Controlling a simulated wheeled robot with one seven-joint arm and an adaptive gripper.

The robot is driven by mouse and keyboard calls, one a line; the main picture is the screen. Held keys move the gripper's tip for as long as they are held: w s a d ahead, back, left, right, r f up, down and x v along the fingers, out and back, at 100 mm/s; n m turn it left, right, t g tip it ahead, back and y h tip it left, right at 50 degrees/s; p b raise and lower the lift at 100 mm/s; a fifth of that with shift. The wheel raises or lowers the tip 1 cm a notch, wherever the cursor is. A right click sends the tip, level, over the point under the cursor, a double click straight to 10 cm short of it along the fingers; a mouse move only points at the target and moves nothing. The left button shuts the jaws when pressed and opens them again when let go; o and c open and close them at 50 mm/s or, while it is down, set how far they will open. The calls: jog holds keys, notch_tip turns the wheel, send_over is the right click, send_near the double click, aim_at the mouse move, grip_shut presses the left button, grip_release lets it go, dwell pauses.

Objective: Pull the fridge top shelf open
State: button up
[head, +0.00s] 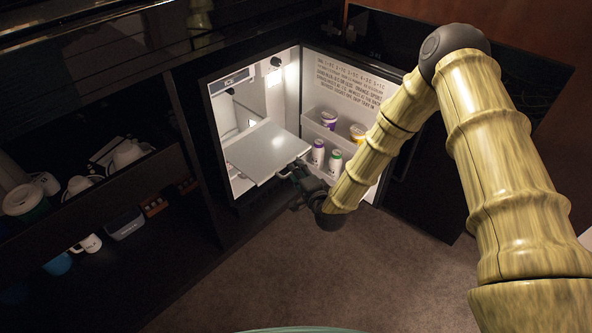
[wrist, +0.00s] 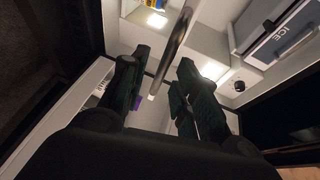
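The fridge's top shelf (head: 265,150) is a flat light-grey panel that juts out of the lit fridge in the head view. My gripper (head: 294,173) is at the shelf's front right corner. In the wrist view the shelf (wrist: 176,40) shows edge-on as a thin slanted bar. It reaches down between the two dark fingers of my gripper (wrist: 161,62). The fingers stand apart, with gaps visible on both sides of the bar. Whether either finger touches the shelf is hard to tell.
The fridge door (head: 340,75) stands open to the right, with bottles and jars in its racks (head: 322,130). An ICE compartment (wrist: 285,30) shows in the wrist view. Dark cabinet shelves with cups and kettles (head: 125,153) are at the left. The carpet (head: 300,270) in front is clear.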

jog(key=v, duration=1)
jog(key=s+d+f+n+g+h, duration=0.1)
jog(key=s+d+f+n+g, duration=0.2)
jog(key=s+f, duration=0.45)
jog(key=s+d+f+n+g+h, duration=0.1)
jog(key=s+f+n+g, duration=0.25)
jog(key=s+f, duration=0.35)
jog(key=s+d+f+n+g+h+p, duration=0.1)
jog(key=s+d+n+g+h, duration=0.25)
jog(key=s, duration=0.85)
jog(key=s+d+f+n+g, duration=0.1)
jog(key=s+d+n+g, duration=0.35)
jog(key=s, duration=0.75)
notch_tip(320, 180, up, 36)
jog(key=d+m+p, duration=0.1)
jog(key=d+p, duration=0.1)
jog(key=p, duration=3.4)
jog(key=shift+m+p, duration=0.35)
